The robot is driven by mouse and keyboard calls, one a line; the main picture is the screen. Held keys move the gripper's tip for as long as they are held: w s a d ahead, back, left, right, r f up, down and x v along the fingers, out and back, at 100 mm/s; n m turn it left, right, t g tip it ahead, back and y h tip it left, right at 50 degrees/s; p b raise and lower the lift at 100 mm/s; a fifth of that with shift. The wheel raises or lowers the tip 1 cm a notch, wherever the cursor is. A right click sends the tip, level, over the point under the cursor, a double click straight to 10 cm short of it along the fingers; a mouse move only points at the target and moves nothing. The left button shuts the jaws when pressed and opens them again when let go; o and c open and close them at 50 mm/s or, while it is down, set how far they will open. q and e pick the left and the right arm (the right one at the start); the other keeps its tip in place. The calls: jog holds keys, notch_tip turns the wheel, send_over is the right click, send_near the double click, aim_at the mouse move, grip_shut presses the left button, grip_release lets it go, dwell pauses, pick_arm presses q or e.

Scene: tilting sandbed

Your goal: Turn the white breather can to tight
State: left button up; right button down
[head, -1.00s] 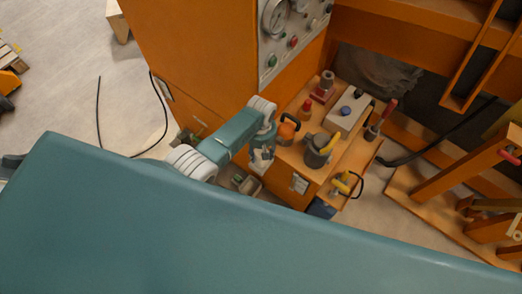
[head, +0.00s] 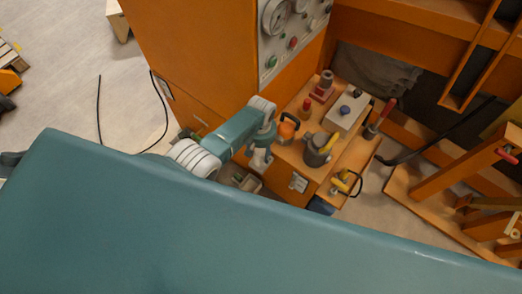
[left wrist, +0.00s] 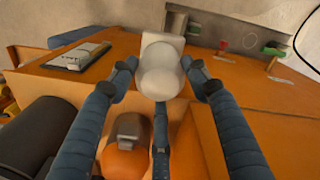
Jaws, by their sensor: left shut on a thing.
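The white breather can (left wrist: 160,75) stands in the middle of the left wrist view, with a rounded end towards the camera and a pale squarish part behind it. My left gripper (left wrist: 160,80) is shut on it, with one dark blue finger at each side and a third finger below. In the head view, my left gripper (head: 261,157) is at the left front edge of the orange bench top. The can cannot be told clearly from the gripper there. My right gripper is not in view.
An orange cabinet with a gauge panel (head: 285,40) rises behind my arm.

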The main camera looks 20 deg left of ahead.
pick_arm(q)
jog(key=shift+s, duration=0.1)
dwell(0.3)
jog(key=o, duration=1.2)
notch_tip(320, 180, up, 12)
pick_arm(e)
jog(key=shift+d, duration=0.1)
